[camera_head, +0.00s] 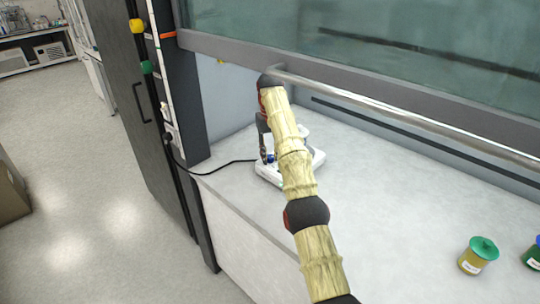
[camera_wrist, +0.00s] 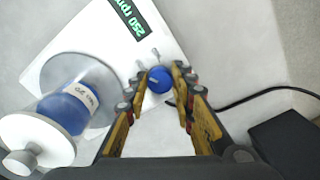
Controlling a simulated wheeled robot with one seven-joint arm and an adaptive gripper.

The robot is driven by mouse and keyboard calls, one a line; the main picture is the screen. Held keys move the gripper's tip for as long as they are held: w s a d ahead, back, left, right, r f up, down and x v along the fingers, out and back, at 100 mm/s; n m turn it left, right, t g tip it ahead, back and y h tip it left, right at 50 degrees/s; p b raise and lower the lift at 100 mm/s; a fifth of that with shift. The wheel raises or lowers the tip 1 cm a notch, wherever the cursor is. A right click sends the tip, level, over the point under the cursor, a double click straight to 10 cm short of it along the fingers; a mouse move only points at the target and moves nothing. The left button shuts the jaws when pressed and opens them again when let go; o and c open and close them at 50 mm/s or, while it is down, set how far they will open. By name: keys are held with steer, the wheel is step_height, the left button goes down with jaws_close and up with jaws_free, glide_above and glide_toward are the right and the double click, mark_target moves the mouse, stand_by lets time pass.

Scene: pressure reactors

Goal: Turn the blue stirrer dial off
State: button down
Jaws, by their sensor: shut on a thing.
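The blue stirrer dial (camera_wrist: 159,79) sits on the white stirrer (camera_wrist: 178,42), whose green display reads about 250 rpm. In the wrist view my gripper (camera_wrist: 162,80) has its two yellow fingers closed around the dial, one on each side. In the head view the dial (camera_head: 270,158) shows as a small blue spot on the stirrer (camera_head: 268,175), beside my arm. My arm hides much of the stirrer and the gripper there.
A capped vessel with blue liquid (camera_wrist: 68,108) stands on the stirrer plate, left of my gripper. A black cable (camera_wrist: 270,93) runs to the right. The bench (camera_head: 400,215) is mostly clear, with a green-lidded jar (camera_head: 478,256) at right. A hood sash rail (camera_head: 420,122) crosses above.

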steer(key=n, duration=0.6)
steer(key=shift+n, duration=0.3)
steer(key=n, duration=0.6)
steer(key=shift+w+r, duration=0.1)
steer(key=shift+n, duration=0.3)
steer(key=c, duration=1.5)
jaws_free()
